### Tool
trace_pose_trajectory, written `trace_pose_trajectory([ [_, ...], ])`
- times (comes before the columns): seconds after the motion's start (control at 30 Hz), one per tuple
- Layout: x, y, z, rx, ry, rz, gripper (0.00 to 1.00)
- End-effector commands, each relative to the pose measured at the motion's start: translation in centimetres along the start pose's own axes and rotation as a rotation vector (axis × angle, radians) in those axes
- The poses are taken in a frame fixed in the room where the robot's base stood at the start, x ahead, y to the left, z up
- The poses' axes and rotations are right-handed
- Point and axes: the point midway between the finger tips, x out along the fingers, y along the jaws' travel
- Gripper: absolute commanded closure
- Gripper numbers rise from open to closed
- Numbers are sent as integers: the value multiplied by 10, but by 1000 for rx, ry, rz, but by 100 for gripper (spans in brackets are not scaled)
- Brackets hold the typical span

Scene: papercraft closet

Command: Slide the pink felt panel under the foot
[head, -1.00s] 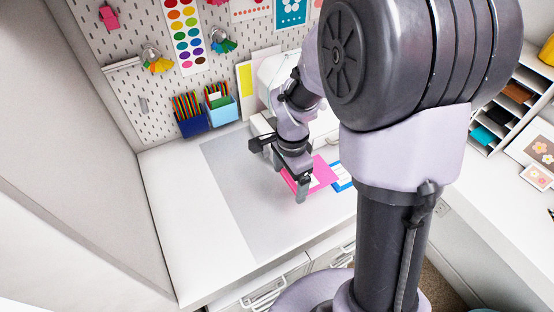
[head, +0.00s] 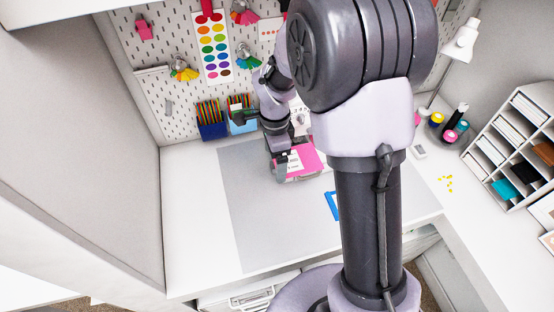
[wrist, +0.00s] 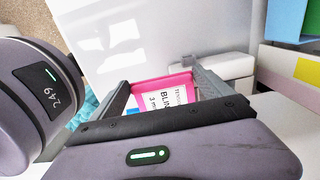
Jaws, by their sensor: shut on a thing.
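My gripper (head: 298,177) is shut on the pink felt panel (head: 309,158), which has a white label. The panel is tilted, with its face to the head camera, and seems to be above the table. The wrist view shows the panel (wrist: 162,82) between the two fingers of my gripper (wrist: 163,95), with printed text on the label. A white machine-like body (wrist: 225,66) stands beyond the panel in the wrist view. In the head view my arm hides most of that area. I cannot make out the foot.
A grey mat (head: 255,215) covers the white tabletop, mostly clear at left. A blue-edged card (head: 332,206) lies right of the gripper, partly behind my column. A dark blue pencil bin (head: 211,122) stands at the back by the pegboard. A paper rack (head: 515,145) is at right.

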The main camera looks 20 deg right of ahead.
Motion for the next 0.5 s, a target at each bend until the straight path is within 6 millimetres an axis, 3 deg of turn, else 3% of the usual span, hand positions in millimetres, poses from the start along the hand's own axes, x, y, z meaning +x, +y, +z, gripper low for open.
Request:
trace_pose_trajectory([
  [0.3, 46, -14, 0, 0, 0, 2, 55],
  [0.5, 52, -32, 0, -1, 0, 2, 55],
])
